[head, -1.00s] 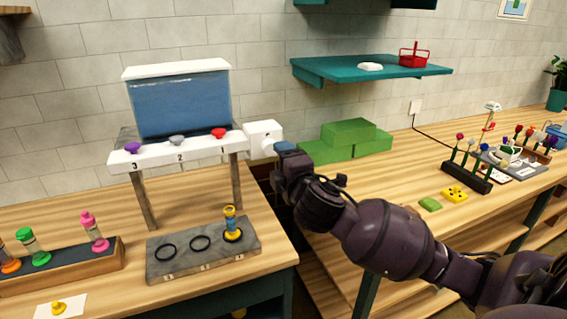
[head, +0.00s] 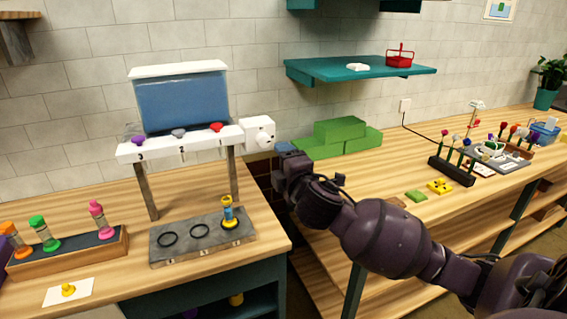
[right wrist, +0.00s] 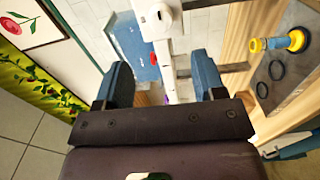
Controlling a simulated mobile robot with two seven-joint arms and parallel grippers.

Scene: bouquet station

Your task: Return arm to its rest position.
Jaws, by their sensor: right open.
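My right arm comes in from the right in the head view, and its gripper (head: 285,152) is in front of the gap between the two benches, below the white box on the dispenser's side. In the right wrist view the two blue fingers of the right gripper (right wrist: 160,82) stand wide apart with nothing between them. The dispenser (head: 180,98), a blue tank on a white ledge with purple, grey and red knobs, stands behind the grey ring stand (head: 203,252). A yellow and blue vial (head: 228,210) stands upright in the stand's right ring. My left gripper is not seen.
A wooden rack (head: 122,247) with coloured-capped vials stands at left. Green blocks (head: 345,138) lie on the right bench, beyond my gripper. A black flower holder (head: 450,171), a yellow piece (head: 440,186) and a green pad (head: 416,196) are farther right. A teal shelf (head: 310,73) hangs above.

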